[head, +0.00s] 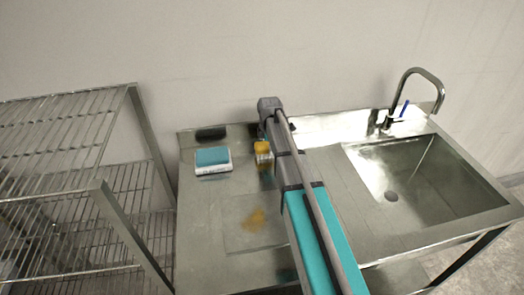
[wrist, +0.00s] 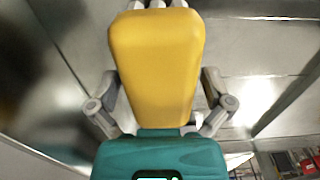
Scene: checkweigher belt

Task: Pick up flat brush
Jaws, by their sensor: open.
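I cannot make out the flat brush for certain. A dark flat object (head: 210,133) at the bench's back left is too small to identify. A large yellow rounded piece (wrist: 157,65) stands between the links, close to the camera. I cannot tell whether it is the brush or part of my gripper. In the head view a small yellow and white thing (head: 263,150) shows beside the end of my arm.
A white box with a teal top (head: 213,160) sits at the steel bench's (head: 205,235) left. An orange-yellow patch (head: 255,218) lies on the bench's square plate (head: 238,240). A sink (head: 420,195) with a tap (head: 407,95) is right; a wire rack (head: 120,205) is left.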

